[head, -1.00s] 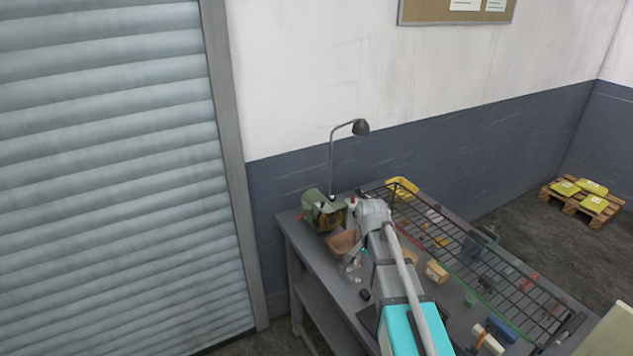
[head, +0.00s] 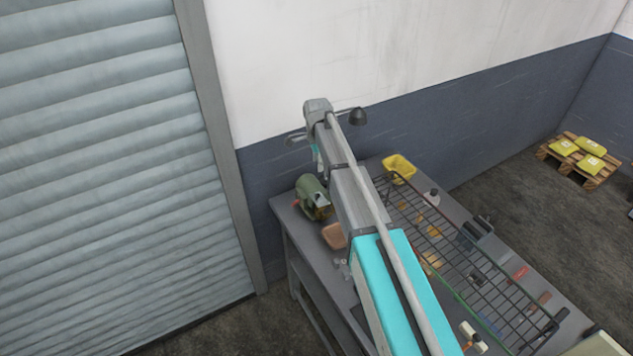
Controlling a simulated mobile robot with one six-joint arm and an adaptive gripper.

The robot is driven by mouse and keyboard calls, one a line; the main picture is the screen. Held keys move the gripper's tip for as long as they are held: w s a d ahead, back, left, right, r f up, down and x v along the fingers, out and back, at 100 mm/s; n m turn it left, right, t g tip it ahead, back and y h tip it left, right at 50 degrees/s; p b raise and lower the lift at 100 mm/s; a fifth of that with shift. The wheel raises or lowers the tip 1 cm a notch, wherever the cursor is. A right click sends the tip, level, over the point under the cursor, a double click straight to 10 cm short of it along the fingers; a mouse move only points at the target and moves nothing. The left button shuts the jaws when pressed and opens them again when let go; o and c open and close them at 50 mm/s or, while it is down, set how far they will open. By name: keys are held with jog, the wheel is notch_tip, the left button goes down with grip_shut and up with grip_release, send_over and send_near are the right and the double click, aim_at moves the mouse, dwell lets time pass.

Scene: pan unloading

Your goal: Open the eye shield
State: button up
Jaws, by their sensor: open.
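A green bench grinder (head: 311,192) stands at the far left corner of the workbench. Its eye shield is too small to make out, so I cannot tell how it sits. My arm reaches up across the bench, and its end is raised above and behind the grinder. My gripper (head: 296,137) shows small at the left of the arm's end, in front of the wall. It is open and apart from the grinder.
A brown bin (head: 334,236) sits near the grinder.

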aim_at(317, 195)
jog(key=shift+s+a+r, duration=0.1)
jog(key=shift+a, duration=0.15)
jog(key=shift+f+b, duration=0.25)
jog(key=shift+b, duration=0.05)
jog(key=f+b, duration=1.3)
jog(key=shift+s+d+f, duration=0.15)
jog(key=shift+s, duration=0.25)
dwell(0.4)
grip_shut()
dwell(0.6)
